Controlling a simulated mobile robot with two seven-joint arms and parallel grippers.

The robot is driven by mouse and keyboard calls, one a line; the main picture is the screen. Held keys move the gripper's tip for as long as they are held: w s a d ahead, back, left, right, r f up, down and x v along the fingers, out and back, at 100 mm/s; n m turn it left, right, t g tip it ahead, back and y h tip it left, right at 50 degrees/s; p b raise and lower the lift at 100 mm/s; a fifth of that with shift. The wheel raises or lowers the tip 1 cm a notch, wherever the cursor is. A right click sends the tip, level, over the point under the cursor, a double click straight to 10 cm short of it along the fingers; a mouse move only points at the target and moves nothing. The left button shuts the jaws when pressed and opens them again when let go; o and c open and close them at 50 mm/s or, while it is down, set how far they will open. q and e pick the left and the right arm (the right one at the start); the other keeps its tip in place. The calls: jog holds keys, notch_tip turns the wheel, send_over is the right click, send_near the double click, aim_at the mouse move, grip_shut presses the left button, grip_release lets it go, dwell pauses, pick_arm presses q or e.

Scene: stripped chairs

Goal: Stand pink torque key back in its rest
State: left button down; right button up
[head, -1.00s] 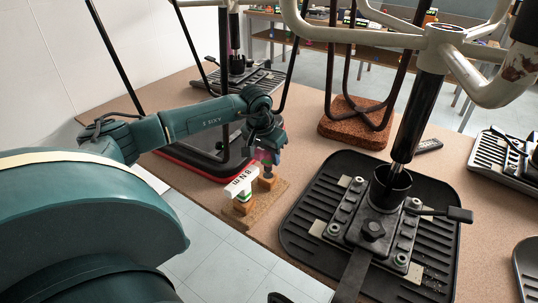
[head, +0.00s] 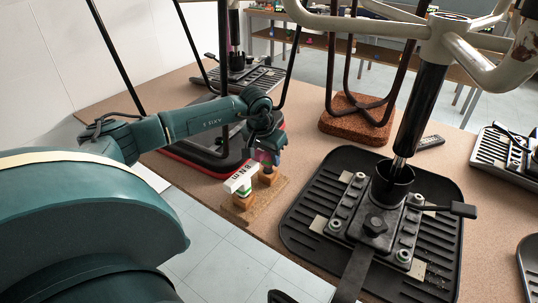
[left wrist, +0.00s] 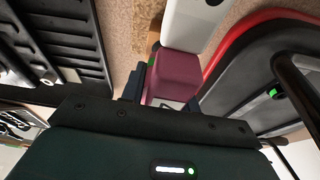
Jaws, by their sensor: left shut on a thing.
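The pink torque key (head: 264,157) is in my left gripper (head: 266,152), upright over a wooden block on the rest board (head: 278,190). Its magenta handle (left wrist: 178,72) shows between the dark fingers in the left wrist view. The left gripper is shut on this handle. The key's lower end is close to the block's top; I cannot tell how far it is in the hole. A white key (head: 240,176) marked 8 Nm, with a green collar, stands on the neighbouring block (head: 243,202), close beside the pink key. My right gripper is not in view.
A black ribbed mat (head: 300,225) with a clamped chair column (head: 420,95) lies to the right. A red-edged dark base (head: 205,168) is behind the left gripper. The tabletop's front edge runs just before the rest board. A cork block (head: 350,125) stands behind.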

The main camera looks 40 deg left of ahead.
pick_arm(q)
jog(key=shift+f+b, duration=0.7)
jog(key=shift+f, duration=0.25)
jog(key=c, duration=1)
grip_release()
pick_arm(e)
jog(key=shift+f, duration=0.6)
pick_arm(q)
jog(key=shift+o, duration=0.2)
jog(key=shift+v, duration=0.85)
jog(key=v, duration=1.1)
jog(key=shift+r, duration=0.35)
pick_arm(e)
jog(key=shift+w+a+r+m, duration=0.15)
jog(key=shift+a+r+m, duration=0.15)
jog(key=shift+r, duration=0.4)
pick_arm(q)
jog(key=shift+s, duration=0.1)
